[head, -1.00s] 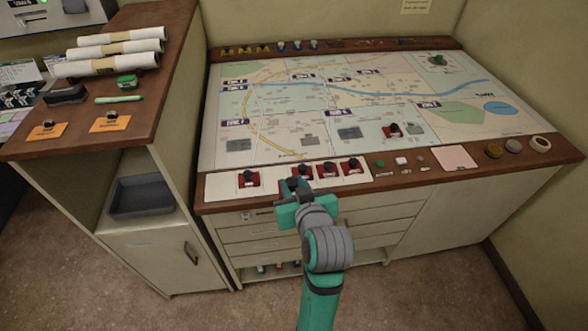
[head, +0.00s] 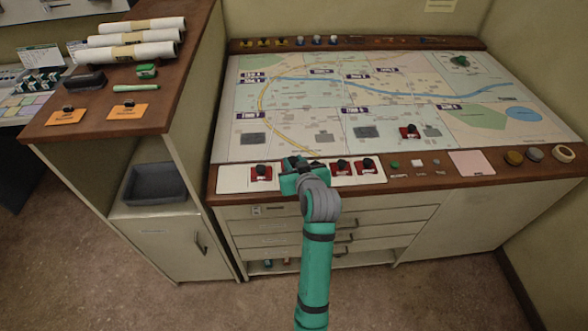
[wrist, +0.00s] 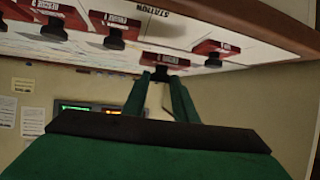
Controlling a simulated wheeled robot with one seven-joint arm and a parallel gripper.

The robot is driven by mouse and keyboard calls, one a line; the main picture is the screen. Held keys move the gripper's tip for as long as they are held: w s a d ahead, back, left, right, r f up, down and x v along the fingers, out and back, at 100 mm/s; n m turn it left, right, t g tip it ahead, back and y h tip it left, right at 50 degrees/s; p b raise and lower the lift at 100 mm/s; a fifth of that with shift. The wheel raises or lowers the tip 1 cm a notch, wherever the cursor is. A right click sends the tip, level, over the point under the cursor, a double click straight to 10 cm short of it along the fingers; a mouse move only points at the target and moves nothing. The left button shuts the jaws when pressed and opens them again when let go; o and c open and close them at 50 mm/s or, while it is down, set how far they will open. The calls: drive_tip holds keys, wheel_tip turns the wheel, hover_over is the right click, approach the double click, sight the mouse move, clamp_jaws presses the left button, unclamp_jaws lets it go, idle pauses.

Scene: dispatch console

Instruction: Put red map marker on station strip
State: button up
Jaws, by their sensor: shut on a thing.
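A white station strip (head: 232,179) runs along the console's front edge, and part of it shows in the wrist view (wrist: 262,48). My gripper (head: 298,167) is over the strip, between the leftmost red marker (head: 261,173) and the two red markers at the right (head: 343,168) (head: 367,167). In the wrist view my gripper (wrist: 160,83) is shut on the black knob of a red map marker (wrist: 165,59). That marker is at or just off the strip; I cannot tell if it touches. My gripper mostly hides it in the head view. Another red marker (head: 409,132) stands on the map.
The map (head: 300,115) fills the console top. Small green and white pieces (head: 416,162), a pink pad (head: 472,162) and round items (head: 535,153) lie right of the strip. A wooden cabinet (head: 160,75) stands at the left. Drawers (head: 330,230) are below.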

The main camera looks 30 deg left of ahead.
sight(294, 168)
drive_tip(key=shift+w+a+f, duration=0.15)
drive_tip(key=shift+w+f, duration=0.1)
drive_tip(key=shift+f, duration=0.15)
drive_tip(key=shift+w+a+f, duration=0.1)
drive_tip(key=shift+f, duration=1.55)
drive_tip(key=shift+f, duration=0.15)
drive_tip(key=o, duration=1.1)
drive_tip(key=shift+c, duration=0.2)
